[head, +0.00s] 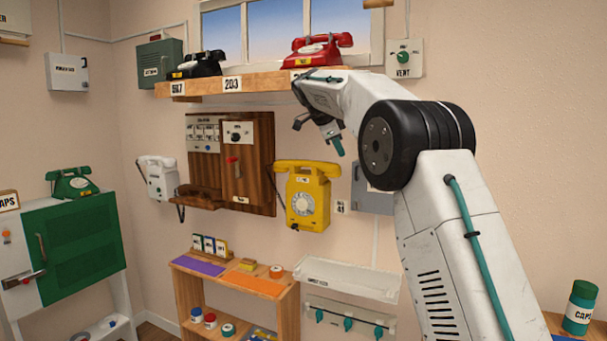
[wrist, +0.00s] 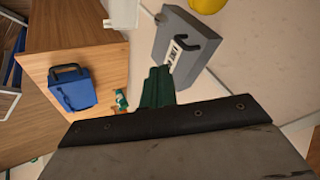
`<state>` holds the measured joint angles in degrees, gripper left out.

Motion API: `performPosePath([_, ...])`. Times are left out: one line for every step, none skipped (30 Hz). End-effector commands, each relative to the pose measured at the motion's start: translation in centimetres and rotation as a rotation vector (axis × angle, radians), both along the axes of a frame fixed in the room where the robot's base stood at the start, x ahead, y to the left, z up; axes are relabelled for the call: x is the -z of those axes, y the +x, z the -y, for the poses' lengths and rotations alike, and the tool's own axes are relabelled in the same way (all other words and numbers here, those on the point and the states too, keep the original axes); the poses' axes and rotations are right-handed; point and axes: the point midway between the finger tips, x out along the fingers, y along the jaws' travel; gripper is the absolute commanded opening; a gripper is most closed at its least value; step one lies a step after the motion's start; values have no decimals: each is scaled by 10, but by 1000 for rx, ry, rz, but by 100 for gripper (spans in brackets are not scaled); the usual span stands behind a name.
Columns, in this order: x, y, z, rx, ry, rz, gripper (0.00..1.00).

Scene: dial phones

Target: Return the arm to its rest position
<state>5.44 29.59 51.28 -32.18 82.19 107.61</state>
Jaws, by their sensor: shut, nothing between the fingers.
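My gripper (head: 338,147) hangs from the raised white arm in the head view, in front of the wall below the shelf. Its teal fingers point down, above and to the right of the yellow phone (head: 308,197) and apart from it. In the wrist view the green fingers (wrist: 158,82) are together and hold nothing. The red phone (head: 318,50) and black phone (head: 195,66) sit on the shelf above. A white phone (head: 158,180) hangs on the wall, and a green phone (head: 72,182) stands on the green cabinet.
A wooden shelf (head: 235,86) runs close behind my arm. A grey wall box (head: 372,196) is partly behind my arm; a grey box with a handle (wrist: 178,42) shows in the wrist view. A blue object (wrist: 73,88) sits on wood there. A low bookcase (head: 190,290) stands below.

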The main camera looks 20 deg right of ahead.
Motion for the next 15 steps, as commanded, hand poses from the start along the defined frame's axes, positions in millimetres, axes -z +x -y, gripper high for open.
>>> performPosePath([-1,0,-1,0,0,0,0])
performPosePath([-1,0,-1,0,0,0,0])
performPosePath([-1,0,-1,-2,-1,-2,0])
performPosePath([-1,0,-1,-8,-2,-6,0])
performPosePath([-1,0,-1,-17,-5,-12,0])
performPosePath([-1,0,0,-38,-10,-25,0])
performPosePath([-1,0,0,-59,-15,-37,0])
performPosePath([-1,1,-1,-85,-20,-51,0])
performPosePath([1,2,-2,-127,-25,-78,0])
performPosePath([7,2,-3,-165,-27,-107,0])
performPosePath([15,2,-5,-207,-27,-143,0])
performPosePath([30,2,-7,-270,-25,-200,0])
performPosePath([41,0,-9,-318,-20,-242,0])
performPosePath([49,-4,-12,-369,-17,-283,0])
performPosePath([59,-11,-16,-437,-9,-335,0])
